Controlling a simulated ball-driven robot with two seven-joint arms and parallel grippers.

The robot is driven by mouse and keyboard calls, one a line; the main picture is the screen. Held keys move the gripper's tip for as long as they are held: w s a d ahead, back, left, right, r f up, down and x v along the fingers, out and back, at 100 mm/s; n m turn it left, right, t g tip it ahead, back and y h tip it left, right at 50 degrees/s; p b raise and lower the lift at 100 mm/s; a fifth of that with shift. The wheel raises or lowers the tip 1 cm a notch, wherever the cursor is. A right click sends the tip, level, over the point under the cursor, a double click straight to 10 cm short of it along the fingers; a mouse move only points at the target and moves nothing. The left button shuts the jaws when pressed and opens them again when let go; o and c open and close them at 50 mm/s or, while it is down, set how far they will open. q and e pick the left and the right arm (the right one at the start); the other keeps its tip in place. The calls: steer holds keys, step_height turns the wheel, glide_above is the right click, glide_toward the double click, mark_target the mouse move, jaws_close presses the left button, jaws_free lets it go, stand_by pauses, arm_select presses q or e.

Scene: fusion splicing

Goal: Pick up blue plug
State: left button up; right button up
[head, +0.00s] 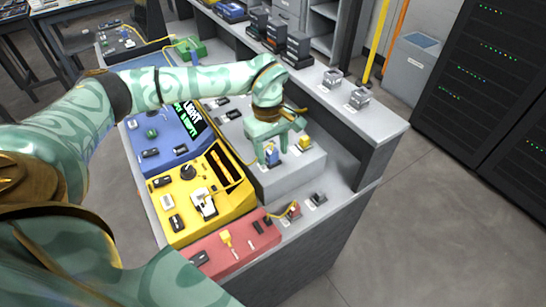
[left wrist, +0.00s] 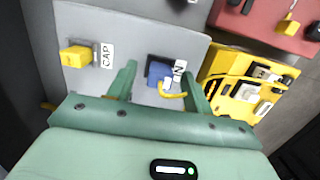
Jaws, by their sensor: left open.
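The blue plug (left wrist: 158,73) sits at the socket labelled IN on the grey block (left wrist: 130,25), with a yellow cable by it. In the head view the blue plug (head: 271,154) is partly hidden by my left gripper (head: 270,160), which reaches down over it from above. In the left wrist view my left gripper (left wrist: 160,85) is open, with one finger on each side of the plug. I cannot tell whether the fingers touch it. My right gripper is not in view.
A yellow plug (head: 305,143) sits beside the blue one, at the label CAP. A yellow splicer unit (head: 180,218), a blue panel (head: 165,135) and a red panel (head: 225,250) stand on the bench. Black server racks (head: 485,90) stand at the right.

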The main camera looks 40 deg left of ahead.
arm_select(q)
steer(key=shift+f, duration=0.35)
steer(key=c, duration=1.1)
steer(key=shift+o, duration=0.2)
steer(key=shift+r, duration=0.1)
